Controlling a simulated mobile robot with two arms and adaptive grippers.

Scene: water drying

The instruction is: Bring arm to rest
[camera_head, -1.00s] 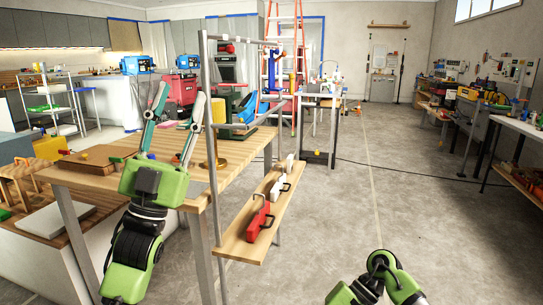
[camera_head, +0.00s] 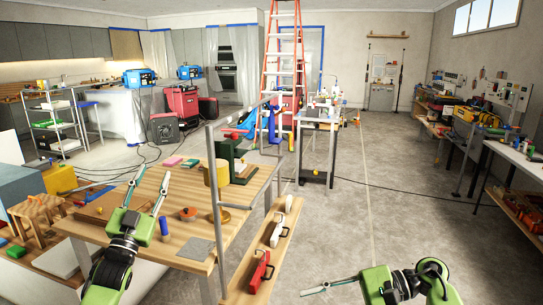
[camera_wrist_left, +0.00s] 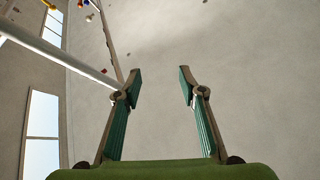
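My left gripper (camera_head: 147,190) is above the near left part of the wooden table (camera_head: 185,236) in the head view. Its two fingers are spread wide. My right arm (camera_head: 400,285) is low at the bottom right of the head view, over the floor. One thin finger of the right gripper (camera_head: 330,286) points left; whether that gripper is open or shut is unclear.
A metal rack post (camera_head: 215,190) stands at the table's right edge. A wooden shelf (camera_head: 285,240) beside it holds red and white handled tools. The concrete floor (camera_head: 390,200) on the right is clear.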

